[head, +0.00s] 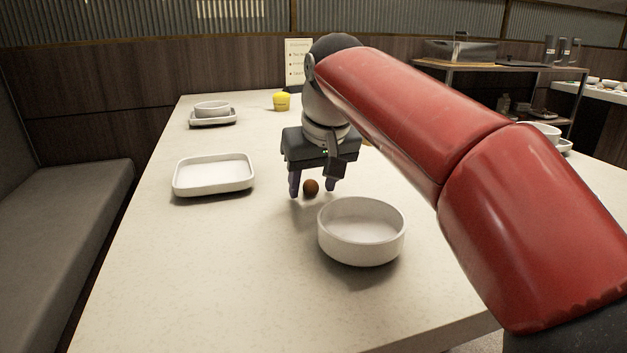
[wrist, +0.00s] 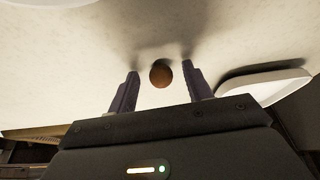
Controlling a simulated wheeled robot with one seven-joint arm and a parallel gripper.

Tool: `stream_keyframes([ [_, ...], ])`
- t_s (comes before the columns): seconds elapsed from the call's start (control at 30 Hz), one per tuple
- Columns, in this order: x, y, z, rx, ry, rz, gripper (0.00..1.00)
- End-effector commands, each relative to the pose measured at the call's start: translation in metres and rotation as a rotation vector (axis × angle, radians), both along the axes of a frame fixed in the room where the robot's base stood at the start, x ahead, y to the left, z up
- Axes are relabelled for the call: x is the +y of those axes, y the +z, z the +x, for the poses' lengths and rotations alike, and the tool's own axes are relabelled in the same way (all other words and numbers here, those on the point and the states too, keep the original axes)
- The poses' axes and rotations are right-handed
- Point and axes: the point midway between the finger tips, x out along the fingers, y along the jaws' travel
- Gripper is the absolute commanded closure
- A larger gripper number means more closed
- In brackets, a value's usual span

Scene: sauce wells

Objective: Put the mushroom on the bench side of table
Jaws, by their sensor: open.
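A small brown-red round thing (head: 311,187), which looks like the mushroom, sits on the light stone table (head: 230,260). It also shows in the wrist view (wrist: 161,74). My gripper (head: 313,192) points down over it, with one finger on each side. In the wrist view the fingers (wrist: 160,80) are open, with visible gaps between them and the brown thing. I cannot tell exactly how far the fingertips are above the table. The grey bench (head: 60,215) runs along the table's left side.
A white round bowl (head: 361,232) stands close in front of my gripper. A white square dish (head: 213,175) lies to the left. A stacked bowl and plate (head: 212,115) and a yellow item (head: 281,101) stand farther back. The table's left front is clear.

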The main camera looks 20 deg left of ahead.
Motion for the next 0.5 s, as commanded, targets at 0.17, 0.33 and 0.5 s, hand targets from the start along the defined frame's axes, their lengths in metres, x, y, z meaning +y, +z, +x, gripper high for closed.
stream_keyframes([
  [0.17,0.000,0.008,-0.001,-0.002,0.000,0.001,0.50],
  [0.33,-0.007,0.035,-0.009,-0.002,-0.001,0.002,0.50],
  [0.5,-0.015,0.071,-0.021,-0.002,0.000,0.002,0.50],
])
